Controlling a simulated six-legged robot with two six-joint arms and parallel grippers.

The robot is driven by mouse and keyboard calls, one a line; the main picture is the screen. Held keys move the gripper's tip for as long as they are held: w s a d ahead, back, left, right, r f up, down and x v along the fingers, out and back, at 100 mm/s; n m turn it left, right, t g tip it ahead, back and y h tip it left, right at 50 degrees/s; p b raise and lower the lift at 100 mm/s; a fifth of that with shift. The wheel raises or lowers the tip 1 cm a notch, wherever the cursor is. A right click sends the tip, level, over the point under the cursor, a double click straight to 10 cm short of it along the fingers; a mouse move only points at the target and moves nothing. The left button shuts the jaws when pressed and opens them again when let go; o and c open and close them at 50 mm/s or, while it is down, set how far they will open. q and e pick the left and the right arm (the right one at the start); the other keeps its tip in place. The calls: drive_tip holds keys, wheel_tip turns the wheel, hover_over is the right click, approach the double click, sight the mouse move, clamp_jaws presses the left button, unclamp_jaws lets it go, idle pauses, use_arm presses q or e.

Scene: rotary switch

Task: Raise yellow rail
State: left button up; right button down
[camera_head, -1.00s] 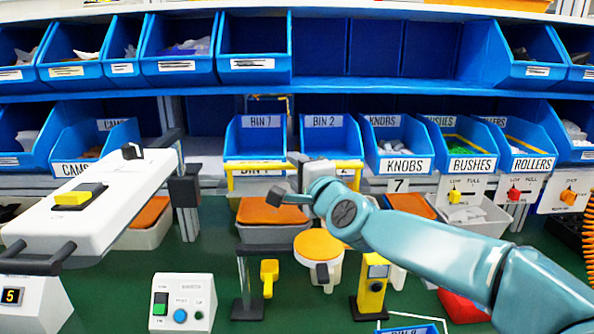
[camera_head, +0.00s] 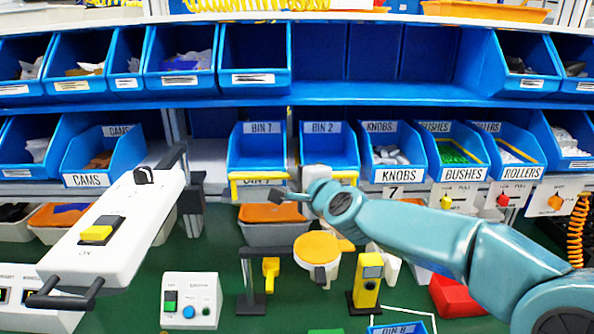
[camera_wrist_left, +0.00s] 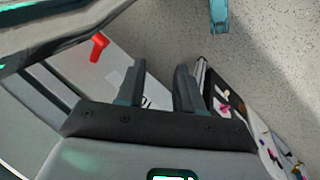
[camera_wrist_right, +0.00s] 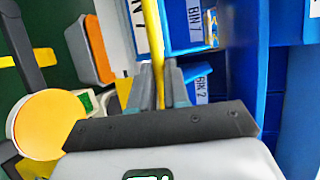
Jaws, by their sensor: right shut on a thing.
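The yellow rail (camera_head: 258,177) runs level across the fronts of the blue bins marked BIN 7 and BIN 2, with short bent ends. My right gripper (camera_head: 284,193) is at the middle of the rail, and the wrist hides part of the bar. In the right wrist view, the yellow rail (camera_wrist_right: 151,25) passes between the fingers of the right gripper (camera_wrist_right: 158,85), which is shut on it. My left gripper (camera_wrist_left: 160,88) shows only in the left wrist view. Its two fingers stand apart with nothing seen between them.
A white panel (camera_head: 140,215) with a yellow switch and black handles stands at left. A button box (camera_head: 190,300), a round orange-topped stand (camera_head: 317,249) and a yellow post (camera_head: 367,285) stand below the rail. Labelled bins, such as KNOBS (camera_head: 397,176), flank it.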

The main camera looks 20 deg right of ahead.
drive_tip(key=c, duration=1.1)
unclamp_jaws()
drive_tip(key=shift+w, duration=0.1)
drive_tip(key=p+v, duration=0.1)
drive_tip(key=v, duration=1.5)
drive_tip(key=shift+s, duration=0.2)
